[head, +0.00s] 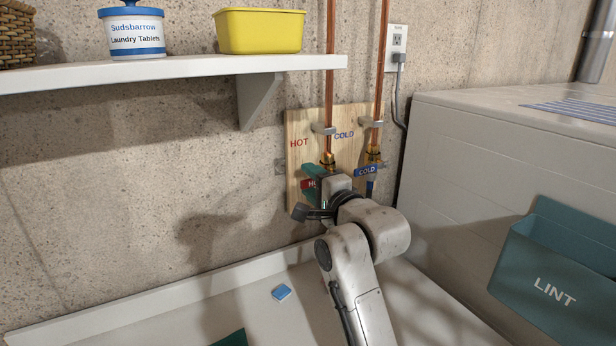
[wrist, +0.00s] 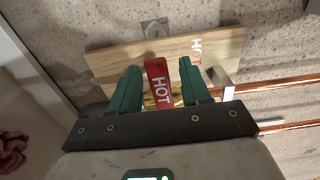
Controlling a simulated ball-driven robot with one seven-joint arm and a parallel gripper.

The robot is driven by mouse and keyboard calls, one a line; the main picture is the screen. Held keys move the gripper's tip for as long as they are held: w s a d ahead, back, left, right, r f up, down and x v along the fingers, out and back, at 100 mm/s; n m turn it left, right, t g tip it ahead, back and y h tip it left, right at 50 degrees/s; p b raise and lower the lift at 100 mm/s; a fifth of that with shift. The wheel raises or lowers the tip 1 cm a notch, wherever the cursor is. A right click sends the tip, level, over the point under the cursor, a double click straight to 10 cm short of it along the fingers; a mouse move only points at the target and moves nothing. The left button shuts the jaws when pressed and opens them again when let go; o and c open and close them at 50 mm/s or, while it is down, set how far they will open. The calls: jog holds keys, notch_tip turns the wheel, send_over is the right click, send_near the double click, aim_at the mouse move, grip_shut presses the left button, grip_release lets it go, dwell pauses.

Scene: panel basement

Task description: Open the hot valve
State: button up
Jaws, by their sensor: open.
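The hot valve has a red lever handle marked HOT (wrist: 158,84), with brass showing behind it in the wrist view. In the head view only a bit of the red handle (head: 307,184) shows; my gripper (head: 318,186) hides the rest. In the wrist view my gripper (wrist: 159,88) is open, its two green fingers on either side of the red handle, with a gap to each. I cannot tell how deep the handle sits between the fingers. The cold valve with its blue COLD handle (head: 367,170) is just right of my gripper. Both valves are on a wooden board (head: 297,125).
Copper pipes (head: 331,60) run up from the valves. A white shelf (head: 180,68) with a bracket juts out at upper left. A white machine (head: 450,150) with a green LINT bin (head: 560,270) stands at right. A blue block (head: 281,292) lies on the white surface below.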

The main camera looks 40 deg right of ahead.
jog(key=shift+x, duration=0.9)
grip_shut()
